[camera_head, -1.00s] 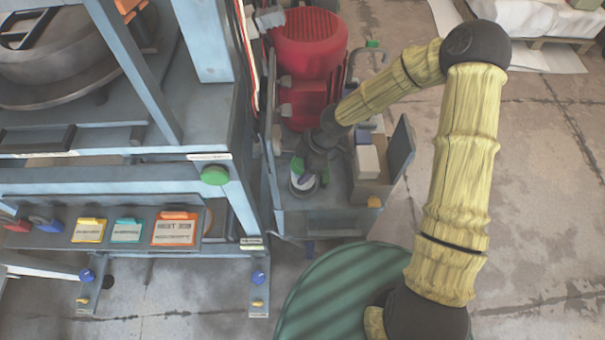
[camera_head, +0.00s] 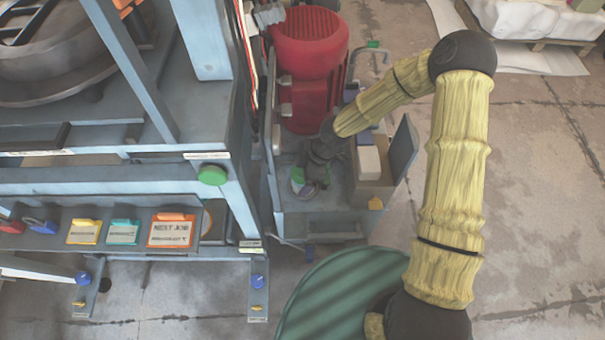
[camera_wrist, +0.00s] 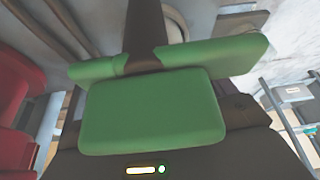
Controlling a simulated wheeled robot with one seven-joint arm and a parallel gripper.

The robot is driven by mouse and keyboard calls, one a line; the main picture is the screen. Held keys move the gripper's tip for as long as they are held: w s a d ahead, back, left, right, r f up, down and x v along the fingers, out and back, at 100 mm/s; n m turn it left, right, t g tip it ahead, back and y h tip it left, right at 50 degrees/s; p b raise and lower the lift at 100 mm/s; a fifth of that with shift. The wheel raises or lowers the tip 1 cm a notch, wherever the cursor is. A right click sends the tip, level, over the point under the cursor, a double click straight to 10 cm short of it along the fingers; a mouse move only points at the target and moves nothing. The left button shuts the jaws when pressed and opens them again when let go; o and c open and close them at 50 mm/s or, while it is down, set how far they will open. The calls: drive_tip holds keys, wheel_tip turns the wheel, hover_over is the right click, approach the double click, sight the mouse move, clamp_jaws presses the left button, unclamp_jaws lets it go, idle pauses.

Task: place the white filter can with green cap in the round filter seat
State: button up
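In the wrist view, two green pads of my gripper (camera_wrist: 165,75) fill the middle, one in front of the other with little gap visible. Whether anything is held between them is hidden. A pale rounded thing (camera_wrist: 174,22) shows partly behind them.
The red motor (camera_head: 310,60) stands just behind my gripper. A box (camera_head: 370,160) and an upright grey panel (camera_head: 403,148) stand to the right. The blue press frame (camera_head: 210,120) rises on the left.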

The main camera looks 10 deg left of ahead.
drive_tip(key=shift+r, duration=0.25)
drive_tip(key=p+v, duration=0.5)
drive_tip(key=v, duration=0.6)
drive_tip(key=shift+d+r+p, duration=0.25)
drive_tip(key=shift+r+p, duration=0.05)
drive_tip(key=shift+p, duration=0.05)
